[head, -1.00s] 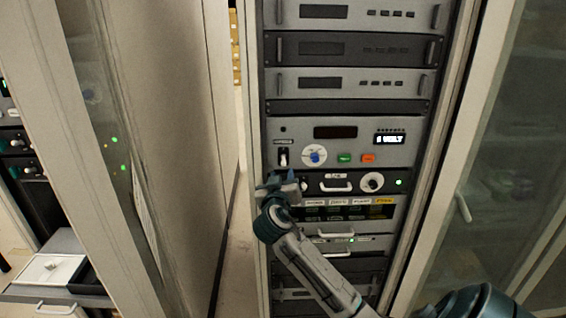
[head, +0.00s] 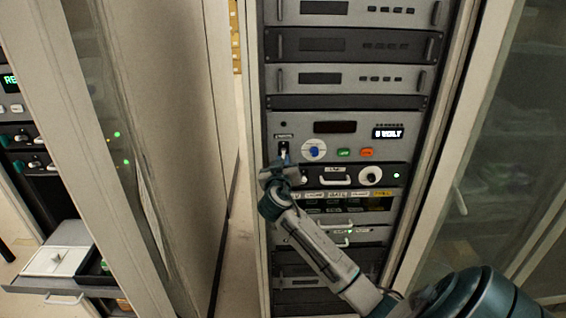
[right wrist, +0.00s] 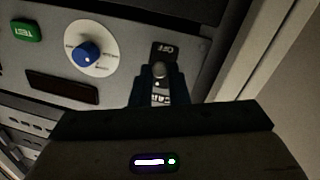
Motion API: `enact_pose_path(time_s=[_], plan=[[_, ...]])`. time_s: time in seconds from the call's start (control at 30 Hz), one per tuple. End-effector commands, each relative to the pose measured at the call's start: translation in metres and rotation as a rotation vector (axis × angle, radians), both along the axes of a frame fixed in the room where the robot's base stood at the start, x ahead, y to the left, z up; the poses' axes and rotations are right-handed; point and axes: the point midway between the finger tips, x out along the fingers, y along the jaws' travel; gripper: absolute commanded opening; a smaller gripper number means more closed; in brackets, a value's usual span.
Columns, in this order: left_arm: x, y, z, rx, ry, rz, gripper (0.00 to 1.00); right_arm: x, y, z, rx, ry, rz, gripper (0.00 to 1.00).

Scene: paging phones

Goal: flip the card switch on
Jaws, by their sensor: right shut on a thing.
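The card switch (right wrist: 160,70) is a small metal toggle on a black plate, with OFF lettered beside it, in the right wrist view. In the head view the switch plate (head: 283,146) shows at the left end of a grey rack panel (head: 295,124). My right gripper (right wrist: 158,72) is shut on the toggle, with one dark finger on each side. In the head view, my right gripper (head: 281,163) covers the lower part of the switch. My left gripper is not in view.
A blue knob (head: 313,150), a green button (head: 344,153) and an orange button (head: 367,152) sit right of the switch. A black unit (head: 400,176) with a handle lies just below. Cabinet frames flank the rack. A white-topped drawer (head: 50,262) stands out at lower left.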

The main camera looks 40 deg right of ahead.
Motion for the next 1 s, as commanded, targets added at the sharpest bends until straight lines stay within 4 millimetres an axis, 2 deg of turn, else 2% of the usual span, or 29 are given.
enact_pose_path(time_s=[0.37,1.0], plan=[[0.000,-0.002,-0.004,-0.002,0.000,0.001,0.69,0.000,0.000,0.006,0.059,0.067,0.001,0.00],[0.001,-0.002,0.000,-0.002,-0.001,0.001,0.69,0.003,-0.003,0.032,0.398,0.470,0.001,0.00]])
